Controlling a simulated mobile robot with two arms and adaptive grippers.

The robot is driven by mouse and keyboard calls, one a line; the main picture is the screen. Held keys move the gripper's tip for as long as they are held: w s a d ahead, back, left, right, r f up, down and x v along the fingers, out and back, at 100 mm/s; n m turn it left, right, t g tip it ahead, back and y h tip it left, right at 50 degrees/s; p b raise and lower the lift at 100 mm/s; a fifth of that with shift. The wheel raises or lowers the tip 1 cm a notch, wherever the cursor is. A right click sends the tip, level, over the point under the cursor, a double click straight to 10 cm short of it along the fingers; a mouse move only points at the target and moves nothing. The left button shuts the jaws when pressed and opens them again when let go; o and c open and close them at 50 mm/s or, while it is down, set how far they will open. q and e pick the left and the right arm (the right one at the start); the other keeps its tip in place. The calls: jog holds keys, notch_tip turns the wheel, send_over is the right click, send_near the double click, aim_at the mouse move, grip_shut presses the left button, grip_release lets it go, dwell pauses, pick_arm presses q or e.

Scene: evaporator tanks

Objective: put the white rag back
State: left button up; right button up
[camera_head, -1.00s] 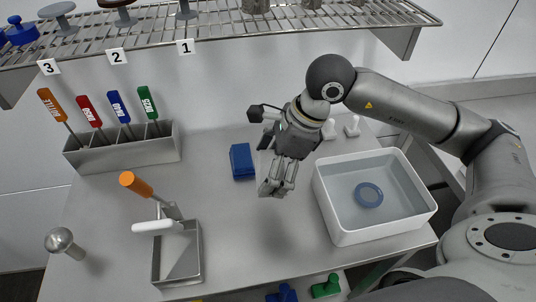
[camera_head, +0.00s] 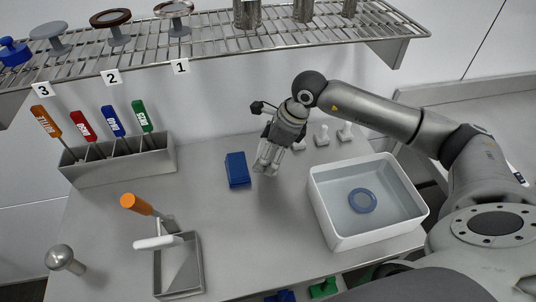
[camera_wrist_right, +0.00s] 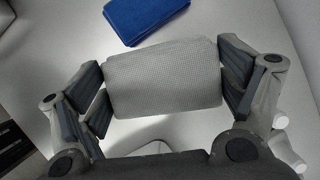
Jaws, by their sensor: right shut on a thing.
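The white rag (camera_wrist_right: 163,77) is a folded, textured pale cloth held between the two fingers of my right gripper (camera_wrist_right: 165,85) in the right wrist view. In the head view my right gripper (camera_head: 267,166) points down over the table just right of the folded blue rag (camera_head: 237,170); the white rag is hard to make out there. The blue rag also shows in the right wrist view (camera_wrist_right: 145,15), just beyond the white rag. I cannot tell the exact height of the white rag above the table. My left gripper is out of view.
A white tub (camera_head: 328,215) with a blue ring (camera_head: 362,200) inside stands at the right. Several small white pieces (camera_head: 322,136) stand behind it. A rack of coloured-handled tools (camera_head: 120,160) and a metal tray (camera_head: 180,270) are at the left. The wire shelf (camera_head: 230,38) is above.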

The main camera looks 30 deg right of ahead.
jog(key=f, duration=0.1)
jog(key=w+d+f, duration=0.1)
jog(key=w+f, duration=0.1)
jog(key=shift+w+d+f+p, duration=0.15)
jog(key=shift+w+d+p, duration=0.1)
jog(key=shift+p, duration=0.15)
notch_tip(320, 180, down, 2)
jog(key=shift+s+f+p, duration=0.1)
jog(key=shift+p, duration=0.65)
jog(key=shift+f, duration=0.4)
jog(key=shift+f, duration=0.15)
jog(key=o, duration=0.7)
jog(key=shift+o, duration=0.2)
